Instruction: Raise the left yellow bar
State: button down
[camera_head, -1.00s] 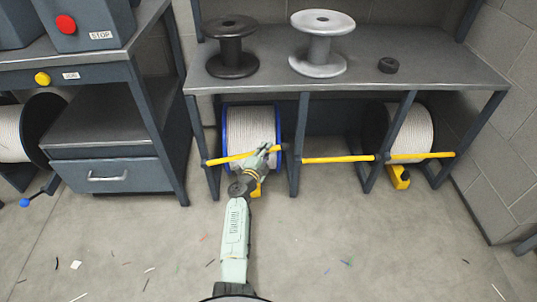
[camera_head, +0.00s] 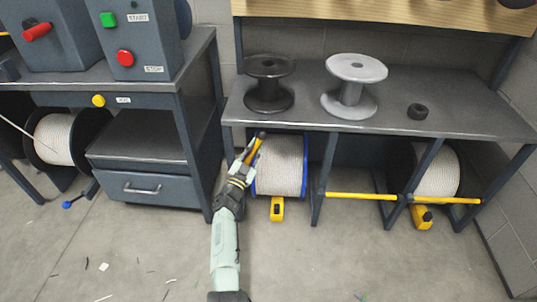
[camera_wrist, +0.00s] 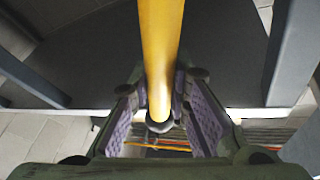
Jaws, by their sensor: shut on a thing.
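The left yellow bar (camera_head: 256,148) stands steeply tilted near the left post of the cable rack, in front of the left edge of the blue-rimmed reel (camera_head: 281,165). It no longer crosses the reel's front. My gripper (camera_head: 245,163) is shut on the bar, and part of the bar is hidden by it. In the wrist view the bar (camera_wrist: 161,40) runs between the two purple-padded fingers of my gripper (camera_wrist: 163,95). The middle yellow bar (camera_head: 361,196) and the right yellow bar (camera_head: 447,200) lie level across their bays.
A workbench with a drawer (camera_head: 140,188) stands close on the left of my arm. Spools (camera_head: 269,85) and (camera_head: 354,90) stand on the rack top (camera_head: 300,117). Yellow blocks (camera_head: 277,210) and (camera_head: 422,218) sit at floor level below the reels. The floor in front is open, with small scraps.

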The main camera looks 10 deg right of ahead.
jog(key=shift+w+a+r+n+t+y, duration=0.15)
jog(key=shift+w+a+r+n, duration=0.2)
jog(key=shift+a, duration=0.3)
jog(key=shift+w+a+r+n+t+y, duration=0.1)
jog(key=shift+a+r+n+t, duration=0.1)
jog(key=shift+a+n, duration=0.4)
jog(key=shift+w+a+r+n+t+y, duration=0.15)
jog(key=shift+a+r+n, duration=0.1)
jog(key=shift+a, duration=0.5)
jog(key=c, duration=1.5)
grip_release()
jog(key=shift+f, duration=0.1)
jog(key=v, duration=1.2)
